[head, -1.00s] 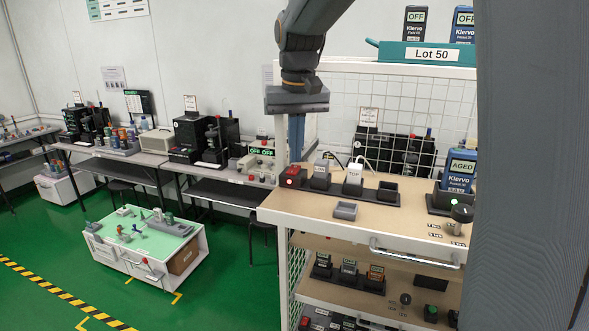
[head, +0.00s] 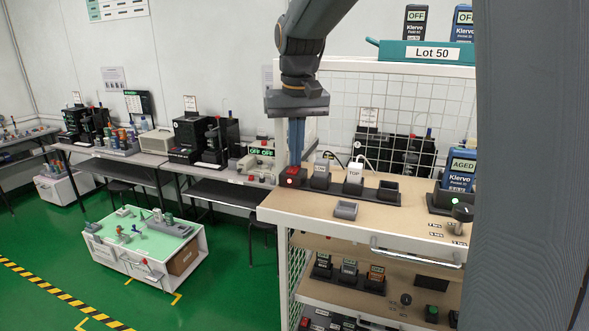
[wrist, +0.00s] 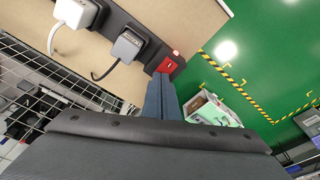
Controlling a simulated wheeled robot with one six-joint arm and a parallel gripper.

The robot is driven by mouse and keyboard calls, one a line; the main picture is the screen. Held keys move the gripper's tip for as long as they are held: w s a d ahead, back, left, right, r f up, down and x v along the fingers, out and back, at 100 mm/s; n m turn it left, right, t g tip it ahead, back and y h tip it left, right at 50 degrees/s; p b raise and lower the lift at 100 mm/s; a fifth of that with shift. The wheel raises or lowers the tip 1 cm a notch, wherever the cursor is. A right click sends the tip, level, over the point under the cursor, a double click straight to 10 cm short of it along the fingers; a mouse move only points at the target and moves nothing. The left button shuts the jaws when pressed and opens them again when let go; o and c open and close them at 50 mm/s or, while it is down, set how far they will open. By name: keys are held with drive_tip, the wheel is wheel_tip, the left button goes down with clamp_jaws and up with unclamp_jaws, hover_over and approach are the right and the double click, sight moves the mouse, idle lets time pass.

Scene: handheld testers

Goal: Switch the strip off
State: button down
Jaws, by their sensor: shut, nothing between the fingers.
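The strip (head: 374,198) is a long black bar on the tan bench top, with a red switch (head: 293,170) at its left end. The red switch shows in the wrist view (wrist: 168,66) just beyond my fingertips, with a small red light beside it.
A small grey tray (head: 345,210) lies in front of the strip. A blue tester reading AGED (head: 460,168) and a dark knob (head: 463,212) stand at the right. A wire mesh panel (head: 345,110) rises behind the bench top. The front of the bench top is mostly bare.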

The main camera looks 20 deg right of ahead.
drive_tip(key=shift+f, duration=0.15)
drive_tip(key=shift+r+p, duration=1)
drive_tip(key=shift+r, duration=0.35)
wheel_tip(320, 180, up, 4)
drive_tip(key=shift+r, duration=0.2)
drive_tip(key=shift+d, duration=0.1)
